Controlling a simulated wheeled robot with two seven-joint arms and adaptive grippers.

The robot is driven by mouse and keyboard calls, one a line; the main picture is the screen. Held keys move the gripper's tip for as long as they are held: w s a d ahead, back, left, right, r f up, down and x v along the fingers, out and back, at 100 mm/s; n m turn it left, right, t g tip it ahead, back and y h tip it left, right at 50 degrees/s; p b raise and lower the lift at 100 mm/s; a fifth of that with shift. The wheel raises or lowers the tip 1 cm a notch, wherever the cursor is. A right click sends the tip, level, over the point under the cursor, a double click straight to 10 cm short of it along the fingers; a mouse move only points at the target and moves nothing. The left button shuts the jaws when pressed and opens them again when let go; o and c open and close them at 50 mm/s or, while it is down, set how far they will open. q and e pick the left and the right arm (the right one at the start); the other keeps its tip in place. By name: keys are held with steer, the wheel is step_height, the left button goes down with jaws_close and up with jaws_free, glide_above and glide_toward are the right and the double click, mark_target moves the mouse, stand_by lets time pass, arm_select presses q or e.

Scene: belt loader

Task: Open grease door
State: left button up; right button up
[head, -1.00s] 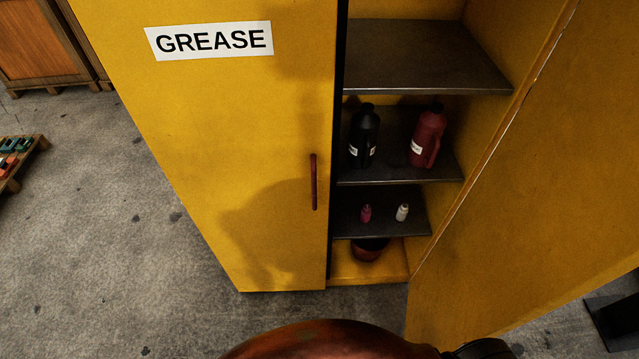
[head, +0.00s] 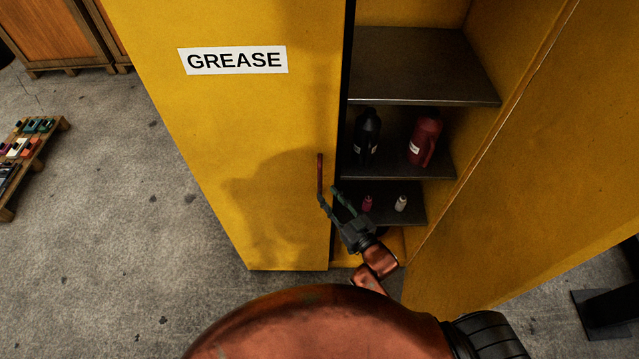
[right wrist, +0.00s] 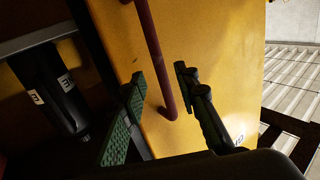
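The grease door (head: 215,125) is the yellow left cabinet door with a GREASE label (head: 233,60); it is closed. Its dark red vertical handle (head: 320,174) sits near the door's right edge. My right gripper (head: 330,196) is at the handle's lower end, in front of the door. In the right wrist view, the handle (right wrist: 154,50) runs between the two green-padded fingers of my right gripper (right wrist: 160,75). The fingers are spread, with gaps showing beside the handle. My left gripper is not in view.
The cabinet's right door (head: 540,190) stands open. Behind it, shelves (head: 425,65) hold a black jug (head: 367,135), a red jug (head: 424,138) and two small bottles. A pallet with coloured items (head: 25,150) lies at far left. Floor left of the cabinet is clear.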

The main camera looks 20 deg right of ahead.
mark_target(321, 187)
steer(key=x, duration=0.6)
steer(key=shift+d, duration=0.1)
steer(key=shift+c, duration=0.2)
jaws_close()
stand_by(0.4)
